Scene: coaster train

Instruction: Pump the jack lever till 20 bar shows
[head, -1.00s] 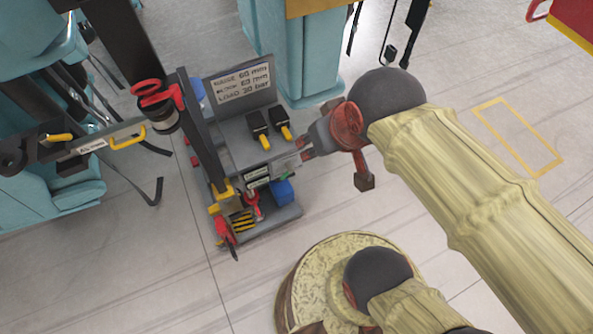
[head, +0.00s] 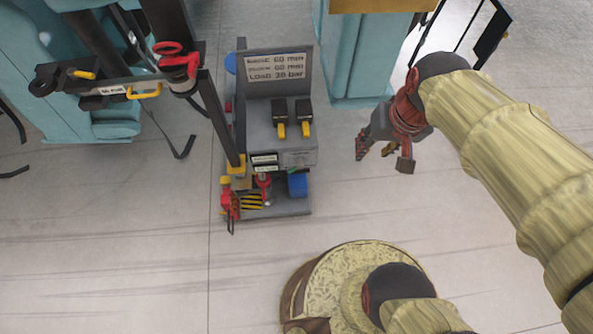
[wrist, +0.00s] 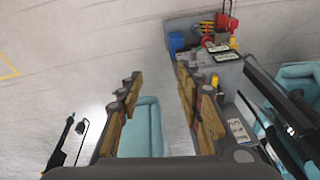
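A grey cart (head: 258,110) carries a sign (head: 276,66) whose small print seems to read gauge 60 mm, block 60 mm and a load in bar, perhaps 20. A red tool-like part (head: 229,203) stands at the cart's lower left; I cannot tell whether it is the jack or its lever. No pressure dial is legible. My gripper (head: 373,150) is to the right of the cart, apart from it and empty. In the wrist view my gripper's fingers (wrist: 158,105) are spread, with the cart (wrist: 228,75) beyond the right finger.
Two black blocks with yellow tips (head: 292,122) sit on the cart's shelf. A blue box (head: 297,184) is at its lower right. A dark post with a bar and red clamp (head: 178,62) rises at the left. Teal seats (head: 95,115) stand behind. The floor between cart and gripper is clear.

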